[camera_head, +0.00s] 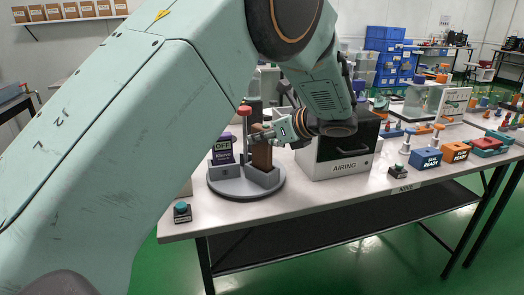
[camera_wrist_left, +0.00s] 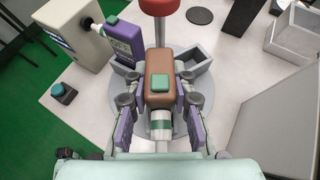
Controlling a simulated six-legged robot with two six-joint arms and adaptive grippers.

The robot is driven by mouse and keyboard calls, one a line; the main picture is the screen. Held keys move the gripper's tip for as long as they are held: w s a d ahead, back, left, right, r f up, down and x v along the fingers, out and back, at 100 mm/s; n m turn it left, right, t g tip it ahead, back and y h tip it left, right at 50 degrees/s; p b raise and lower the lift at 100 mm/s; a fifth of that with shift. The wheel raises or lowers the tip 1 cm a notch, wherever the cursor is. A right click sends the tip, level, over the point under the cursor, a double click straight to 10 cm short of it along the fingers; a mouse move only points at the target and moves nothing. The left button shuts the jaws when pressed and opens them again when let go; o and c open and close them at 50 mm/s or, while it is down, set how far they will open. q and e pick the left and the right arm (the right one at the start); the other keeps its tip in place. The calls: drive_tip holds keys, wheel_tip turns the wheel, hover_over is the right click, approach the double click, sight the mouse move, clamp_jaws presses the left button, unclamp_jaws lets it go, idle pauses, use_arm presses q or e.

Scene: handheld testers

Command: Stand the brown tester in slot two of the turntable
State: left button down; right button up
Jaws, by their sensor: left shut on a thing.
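The brown tester (camera_head: 262,154) is upright between the fingers of my left gripper (camera_head: 257,135), which is shut on it. In the left wrist view the brown tester (camera_wrist_left: 160,88) shows its green button and a white-and-green end, with a finger on each side. It is over the round grey turntable (camera_head: 232,190); whether its foot rests in a slot is hidden. The purple tester (camera_head: 222,152) stands in the turntable's left slot. My right gripper is not in view.
A red-topped post (camera_head: 244,110) rises behind the testers. The black box marked AIRING (camera_head: 345,166) stands close on the right. A small push button (camera_head: 182,212) sits at the front left. Blue and orange READY boxes (camera_head: 425,159) stand farther right.

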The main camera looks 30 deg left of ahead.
sight(262, 147)
use_arm(q)
wheel_tip(262, 147, down, 3)
drive_tip(key=shift+w+f+b, duration=0.1)
drive_tip(key=shift+w+b, duration=0.05)
drive_tip(key=shift+b, duration=0.2)
drive_tip(key=c, duration=1.1)
unclamp_jaws()
drive_tip(key=shift+r, duration=0.2)
